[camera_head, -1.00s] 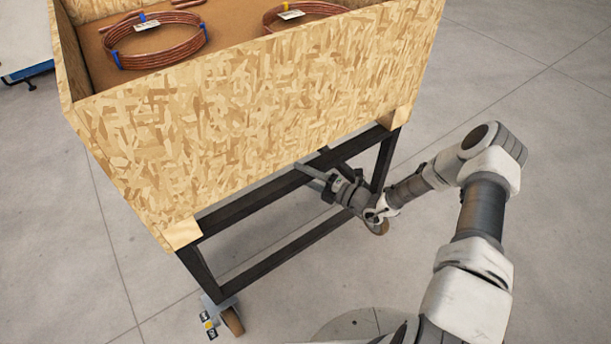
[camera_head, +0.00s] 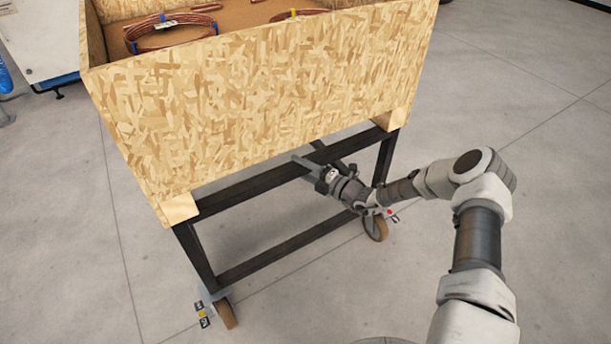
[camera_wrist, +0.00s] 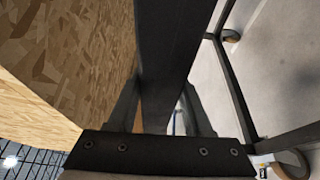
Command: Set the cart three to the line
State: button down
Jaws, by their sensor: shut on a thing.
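The cart (camera_head: 260,92) has a chipboard box on a black metal frame with caster wheels. My gripper (camera_head: 308,166) is at the upper frame bar (camera_head: 250,190) on the cart's near side, right of its middle. In the wrist view the dark bar (camera_wrist: 168,50) runs between the two fingers (camera_wrist: 160,105), and the gripper is shut on it. Copper tube coils (camera_head: 170,32) lie in the box, partly cut off at the top. I cannot see a line marking that is clearly the task's line.
Caster wheels show at the near left (camera_head: 226,313) and near right (camera_head: 376,227). A white and blue machine (camera_head: 40,40) stands at the upper left. The grey concrete floor (camera_head: 530,110) with thin joints is clear to the right and in front.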

jog(key=shift+w+a, duration=0.55)
jog(key=shift+w, duration=0.3)
jog(key=shift+c, duration=1.6)
grip_release()
jog(key=p+v, duration=0.3)
jog(key=v, duration=1.4)
jog(key=shift+s+p, duration=0.2)
jog(key=shift+p, duration=0.15)
jog(key=shift+d, duration=0.15)
